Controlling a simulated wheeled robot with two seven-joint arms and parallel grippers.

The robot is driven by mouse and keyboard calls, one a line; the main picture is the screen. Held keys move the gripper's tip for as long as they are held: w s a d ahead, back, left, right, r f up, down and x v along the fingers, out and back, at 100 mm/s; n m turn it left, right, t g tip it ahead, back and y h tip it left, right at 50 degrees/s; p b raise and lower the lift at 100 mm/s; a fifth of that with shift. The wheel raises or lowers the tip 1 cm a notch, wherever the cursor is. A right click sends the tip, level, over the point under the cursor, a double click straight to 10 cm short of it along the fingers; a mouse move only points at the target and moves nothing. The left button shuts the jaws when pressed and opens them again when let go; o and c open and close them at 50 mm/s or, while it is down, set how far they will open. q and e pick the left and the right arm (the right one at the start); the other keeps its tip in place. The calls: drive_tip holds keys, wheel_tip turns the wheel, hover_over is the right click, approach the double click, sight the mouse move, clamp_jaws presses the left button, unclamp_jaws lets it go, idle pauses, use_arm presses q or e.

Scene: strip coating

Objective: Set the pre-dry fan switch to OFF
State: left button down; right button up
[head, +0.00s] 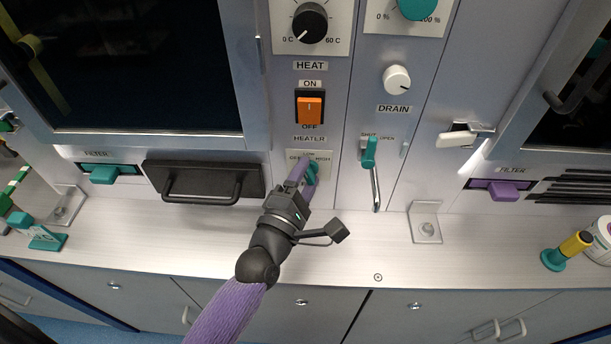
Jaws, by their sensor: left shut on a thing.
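A small teal rotary switch (311,177) sits on a pale plate (326,158) low on the middle panel, with LOW printed at the top, what looks like OFF at the left and HIGH at the right. I take it as the fan switch; no fan label shows. My left gripper (304,174) reaches up to it from below and is shut on it. The fingers cover much of the switch, so I cannot tell which mark it points to. My right gripper is not in view.
Above are the orange heater switch (310,107) and the black heat knob (310,23). To the right are the teal drain lever (370,153) and white drain knob (396,79). A black drawer handle (203,187) juts out at left. The white counter (160,235) below is mostly clear.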

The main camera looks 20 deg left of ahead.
use_arm(q)
drive_tip(key=shift+f+n+t+b, duration=0.2)
drive_tip(key=shift+n+t+b, duration=0.1)
drive_tip(key=shift+n+b, duration=0.5)
drive_tip(key=shift+w+a+f+n+t+y+b, duration=0.1)
drive_tip(key=shift+n+t+y+b, duration=0.1)
drive_tip(key=shift+n+b, duration=0.25)
drive_tip(key=shift+a+n+t+y+b, duration=0.1)
drive_tip(key=shift+n+y+b, duration=0.1)
drive_tip(key=shift+n, duration=0.35)
drive_tip(key=shift+c, duration=2.4)
unclamp_jaws()
drive_tip(key=shift+a, duration=0.1)
drive_tip(key=o, duration=0.5)
drive_tip(key=shift+c, duration=0.2)
